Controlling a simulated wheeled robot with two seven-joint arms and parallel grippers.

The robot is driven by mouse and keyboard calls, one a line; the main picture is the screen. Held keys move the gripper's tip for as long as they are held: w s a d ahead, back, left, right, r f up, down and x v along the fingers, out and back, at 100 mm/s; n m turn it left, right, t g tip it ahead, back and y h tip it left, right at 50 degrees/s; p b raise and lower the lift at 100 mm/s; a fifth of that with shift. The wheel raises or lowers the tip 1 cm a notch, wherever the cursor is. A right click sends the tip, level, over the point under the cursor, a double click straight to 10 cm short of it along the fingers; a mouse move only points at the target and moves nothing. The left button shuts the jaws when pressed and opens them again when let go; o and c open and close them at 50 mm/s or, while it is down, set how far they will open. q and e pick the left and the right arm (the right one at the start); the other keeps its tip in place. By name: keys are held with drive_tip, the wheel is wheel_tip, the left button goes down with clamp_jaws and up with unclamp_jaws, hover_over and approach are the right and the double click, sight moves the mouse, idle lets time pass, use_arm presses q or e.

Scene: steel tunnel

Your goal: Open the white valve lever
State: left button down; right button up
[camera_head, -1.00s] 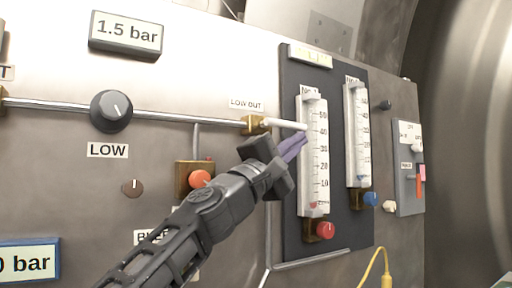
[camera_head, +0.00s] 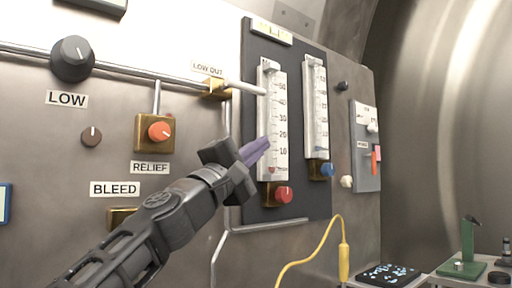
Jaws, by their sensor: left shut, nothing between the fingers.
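The white valve lever (camera_head: 244,87) sticks out to the right from a brass valve body (camera_head: 216,89) under the "LOW OUT" label (camera_head: 208,69). It lies nearly level, in line with the pipe, and its tip reaches in front of the left flow tube. My left gripper (camera_head: 256,151) is shut and empty, its purple fingers together and pointing right. It is below the lever and apart from it, in front of the lower left flow tube. My right gripper is not in view.
Two flow tubes, the left (camera_head: 280,120) and the right (camera_head: 316,110), stand on a dark panel (camera_head: 252,195) with red (camera_head: 284,195) and blue knobs. An orange relief knob (camera_head: 159,131) is left of my gripper. A yellow cable (camera_head: 310,262) hangs below.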

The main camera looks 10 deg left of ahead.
use_arm(q)
drive_tip(key=f+b, duration=0.2)
drive_tip(key=f, duration=0.1)
drive_tip(key=s+f+b, duration=0.1)
drive_tip(key=shift+d+f, duration=0.35)
drive_tip(key=shift+f, duration=0.05)
